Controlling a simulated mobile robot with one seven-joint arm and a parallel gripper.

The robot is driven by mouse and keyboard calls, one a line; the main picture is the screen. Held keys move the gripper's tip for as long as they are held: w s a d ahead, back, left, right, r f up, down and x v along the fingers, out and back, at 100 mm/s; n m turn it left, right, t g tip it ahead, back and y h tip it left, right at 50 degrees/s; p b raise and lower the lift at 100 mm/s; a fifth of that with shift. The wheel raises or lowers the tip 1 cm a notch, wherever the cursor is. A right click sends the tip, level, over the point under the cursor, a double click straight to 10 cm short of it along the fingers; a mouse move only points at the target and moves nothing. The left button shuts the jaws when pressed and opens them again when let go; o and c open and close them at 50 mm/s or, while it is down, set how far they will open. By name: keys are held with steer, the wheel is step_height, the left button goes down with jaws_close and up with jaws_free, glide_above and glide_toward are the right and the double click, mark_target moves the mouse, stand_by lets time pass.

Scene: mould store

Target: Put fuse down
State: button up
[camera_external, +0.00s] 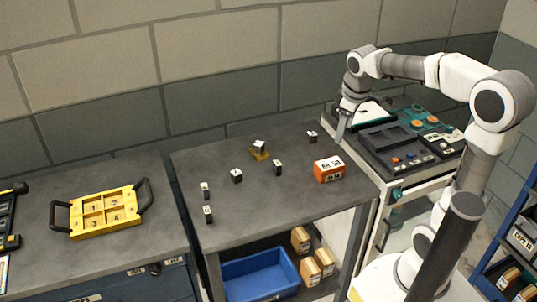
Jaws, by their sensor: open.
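My gripper (341,136) is open, pointing down over the right back end of the grey middle table (240,205). I see nothing between its fingers, though they are small here. Several small black pieces with white tops, which may be fuses, stand apart on this table. One (312,136) is just left of my gripper. Others are a middle piece (277,167), a piece further left (236,176), and two at the left edge, one behind (205,191) and one in front (208,214).
An orange box (328,170) with white labels stands at the table's right. A yellow tray with compartments (103,212) lies on the left table. Control panels (393,146) stand right of my gripper. A blue bin (260,278) and cartons (310,272) are below. The table's front middle is clear.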

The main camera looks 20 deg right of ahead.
steer(key=s+d+f+m+t, duration=0.1)
steer(key=s+m, duration=0.6)
steer(key=s, duration=0.8)
steer(key=shift+d+t, duration=0.9)
steer(key=shift+d, duration=0.3)
steer(key=shift+w+r+p, duration=0.1)
steer(key=shift+r+p, duration=0.85)
steer(key=shift+o, duration=0.5)
